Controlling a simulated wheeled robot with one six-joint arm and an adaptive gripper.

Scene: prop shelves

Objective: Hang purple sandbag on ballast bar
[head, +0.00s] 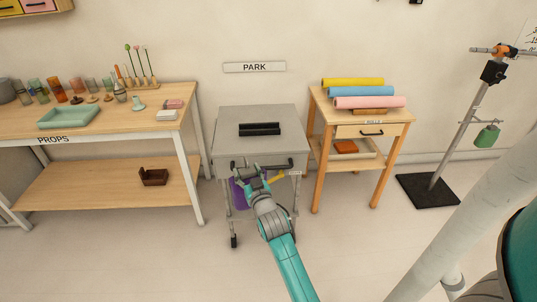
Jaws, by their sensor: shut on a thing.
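The purple sandbag (238,194) is at the front of the grey cart, partly hidden behind my gripper and arm. My gripper (248,175) is shut on it, near the cart's front edge. How the fingers hold it is too small to see. A stand at the right carries a short horizontal bar (485,50) at its top and a green bag (487,137) hanging lower on a thin arm. I cannot tell which bar is the ballast bar.
The grey cart (235,121) has a dark front handle (285,166) and a black block (259,129) on top. A props table (160,128) stands left, and a small table (390,116) with coloured rolls stands right. A yellow piece (276,178) is beside my gripper. Floor shows between the furniture.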

